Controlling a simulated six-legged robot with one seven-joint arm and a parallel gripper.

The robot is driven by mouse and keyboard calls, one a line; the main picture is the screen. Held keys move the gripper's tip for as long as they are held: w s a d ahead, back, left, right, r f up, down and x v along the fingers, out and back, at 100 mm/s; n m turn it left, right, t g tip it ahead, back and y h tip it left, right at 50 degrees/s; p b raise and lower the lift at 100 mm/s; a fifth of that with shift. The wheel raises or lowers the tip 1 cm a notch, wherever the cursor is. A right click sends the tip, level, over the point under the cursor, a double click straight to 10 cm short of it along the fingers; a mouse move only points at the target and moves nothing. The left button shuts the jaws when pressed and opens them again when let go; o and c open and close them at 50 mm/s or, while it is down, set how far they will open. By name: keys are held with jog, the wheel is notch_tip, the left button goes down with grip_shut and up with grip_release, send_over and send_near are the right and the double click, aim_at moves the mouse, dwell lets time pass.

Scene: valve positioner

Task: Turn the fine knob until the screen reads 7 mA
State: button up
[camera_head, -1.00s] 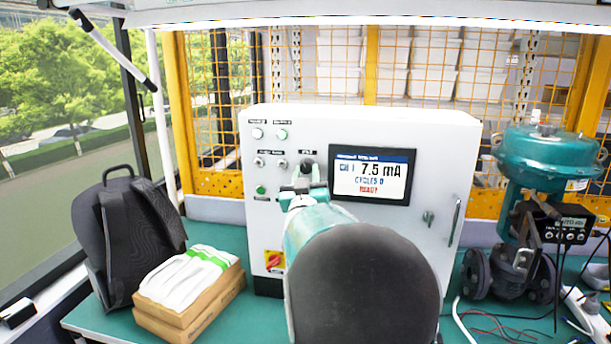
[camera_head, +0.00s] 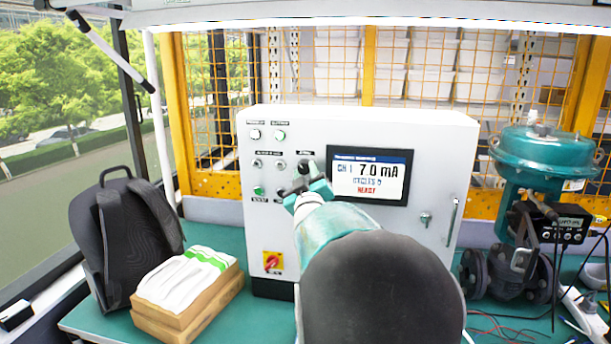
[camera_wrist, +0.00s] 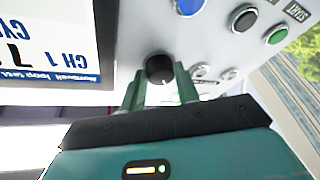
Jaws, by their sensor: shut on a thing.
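The screen (camera_head: 370,178) on the white cabinet reads CH 1 7.0 mA, CYCLES 0, READY. Part of it shows upside down in the wrist view (camera_wrist: 45,45). My gripper (camera_head: 309,178) reaches the panel just left of the screen. In the wrist view, my gripper's two green fingers (camera_wrist: 160,82) are shut on the black round knob (camera_wrist: 159,69), one on each side of it. The knob has a small white mark. Its label is too small to read, and my gripper partly covers the panel around it in the head view.
Several buttons and switches sit close by on the panel, including a green button (camera_head: 258,190). A red-yellow rotary switch (camera_head: 273,262) is lower down. A backpack (camera_head: 125,235) and packed cartons (camera_head: 185,295) stand left. A teal valve actuator (camera_head: 540,160) stands right.

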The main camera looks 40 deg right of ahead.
jog(key=o, duration=1)
jog(key=shift+s+a, duration=0.1)
jog(key=v, duration=1.3)
jog(key=shift+s+a+f, duration=0.1)
jog(key=shift+s+a, duration=0.1)
